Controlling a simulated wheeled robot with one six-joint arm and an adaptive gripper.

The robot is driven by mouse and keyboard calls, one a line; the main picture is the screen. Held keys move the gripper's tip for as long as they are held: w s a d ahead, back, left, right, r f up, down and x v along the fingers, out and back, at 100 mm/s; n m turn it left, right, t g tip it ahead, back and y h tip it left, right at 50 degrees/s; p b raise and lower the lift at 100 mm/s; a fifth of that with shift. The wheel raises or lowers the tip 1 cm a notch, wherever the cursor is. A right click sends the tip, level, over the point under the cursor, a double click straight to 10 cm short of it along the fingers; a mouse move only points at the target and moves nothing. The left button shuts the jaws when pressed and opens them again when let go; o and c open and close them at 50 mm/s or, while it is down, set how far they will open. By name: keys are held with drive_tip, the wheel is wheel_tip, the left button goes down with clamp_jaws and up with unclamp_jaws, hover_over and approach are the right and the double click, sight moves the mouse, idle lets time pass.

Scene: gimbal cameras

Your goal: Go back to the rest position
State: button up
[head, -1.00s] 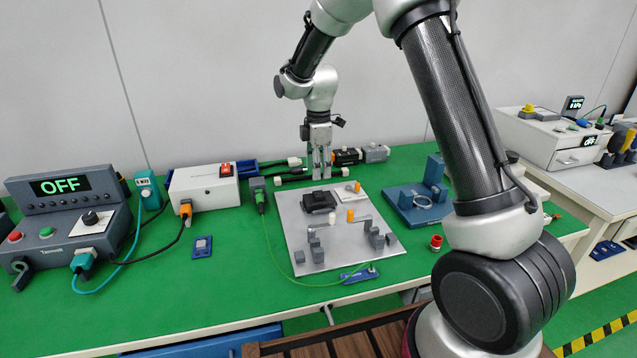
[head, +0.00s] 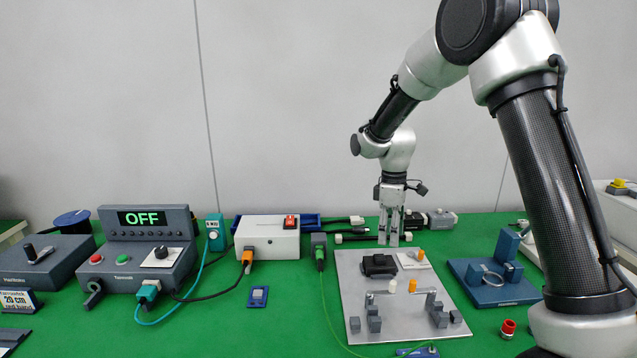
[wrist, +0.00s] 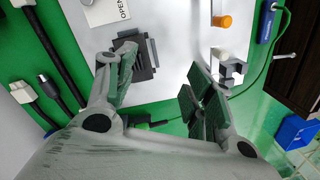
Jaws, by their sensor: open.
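My gripper (head: 389,238) points down above the back edge of the grey metal plate (head: 350,284) in the head view. In the wrist view my gripper (wrist: 155,95) shows its two fingers spread wide with nothing between them. Beyond the fingers lie the plate and a black block (wrist: 132,56), which also shows in the head view (head: 379,265). No rest position is marked in either view.
On the green bench (head: 210,320) stand the control box reading OFF (head: 150,255), a white box with a red switch (head: 267,238) and a blue fixture (head: 495,281). Connectors (head: 430,219) lie behind my gripper. A green cable (head: 323,300) runs along the plate.

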drive_tip(key=s+d+r+m+t, duration=0.2)
drive_tip(key=s+d+r+m, duration=0.2)
drive_tip(key=s, duration=0.6)
drive_tip(key=s+d+r+m+t, duration=0.1)
drive_tip(key=s+d+r+m, duration=0.3)
drive_tip(key=s+r, duration=0.3)
drive_tip(key=s+d+r+m+t, duration=0.2)
drive_tip(key=s+d+r+m, duration=0.2)
drive_tip(key=s, duration=1)
drive_tip(key=shift+d+r+m+t, duration=0.3)
drive_tip(key=shift+d+r, duration=0.6)
drive_tip(key=shift+r, duration=0.45)
